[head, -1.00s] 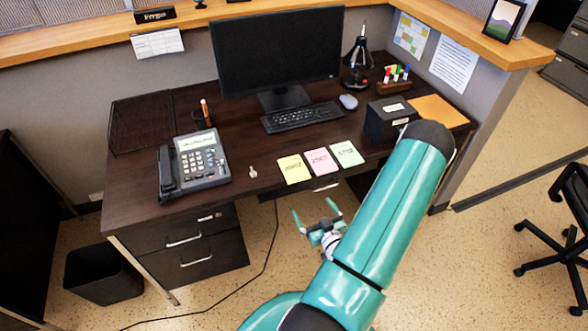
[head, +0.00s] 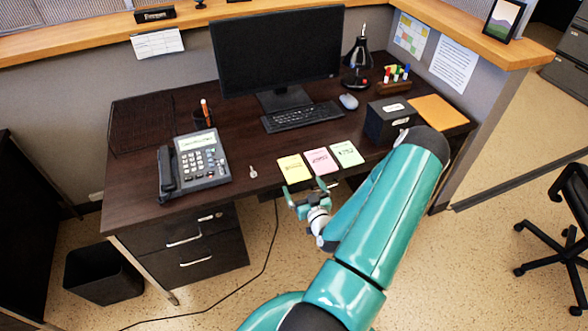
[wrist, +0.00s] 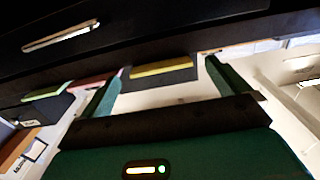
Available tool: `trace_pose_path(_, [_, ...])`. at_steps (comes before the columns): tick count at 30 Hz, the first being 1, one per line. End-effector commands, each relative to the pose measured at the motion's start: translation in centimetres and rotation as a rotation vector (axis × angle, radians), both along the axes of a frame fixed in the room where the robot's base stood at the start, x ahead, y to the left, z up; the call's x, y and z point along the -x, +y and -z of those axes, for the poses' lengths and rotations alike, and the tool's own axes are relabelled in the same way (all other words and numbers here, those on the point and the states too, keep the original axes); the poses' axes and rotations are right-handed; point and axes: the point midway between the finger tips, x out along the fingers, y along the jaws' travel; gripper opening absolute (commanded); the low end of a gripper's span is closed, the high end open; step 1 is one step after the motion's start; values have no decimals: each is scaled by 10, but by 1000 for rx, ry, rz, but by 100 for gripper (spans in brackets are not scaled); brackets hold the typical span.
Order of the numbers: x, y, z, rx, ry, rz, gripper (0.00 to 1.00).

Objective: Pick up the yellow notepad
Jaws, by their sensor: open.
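The yellow notepad (head: 294,168) lies flat near the front edge of the desk, left of a pink notepad (head: 321,161) and a green notepad (head: 347,153). My gripper (head: 304,190) is open and empty, just in front of the desk edge below the yellow and pink notepads. In the wrist view the yellow notepad (wrist: 161,69) shows edge-on between the two fingers of my gripper (wrist: 163,78), beyond their tips. The pink notepad (wrist: 96,80) and green notepad (wrist: 48,92) lie to its left there. I see no contact with any notepad.
The dark desk (head: 240,135) holds a phone (head: 194,163), a small key-like item (head: 253,172), a keyboard (head: 302,117), a mouse (head: 348,102) and a black box (head: 388,121). Drawers (head: 190,250) hang under its left side. An office chair (head: 570,225) stands at the right.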

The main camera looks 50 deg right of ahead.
Motion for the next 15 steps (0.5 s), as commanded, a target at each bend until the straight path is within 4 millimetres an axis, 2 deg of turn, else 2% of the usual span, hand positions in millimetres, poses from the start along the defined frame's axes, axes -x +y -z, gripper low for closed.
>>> trace_pose_path(5, [-19,-12,0,1,-1,1,100])
trace_pose_path(12, [-22,-13,0,-1,1,1,100])
trace_pose_path(13, [-22,-13,0,-1,1,1,98])
trace_pose_path(15, [-22,-13,0,-1,1,0,84])
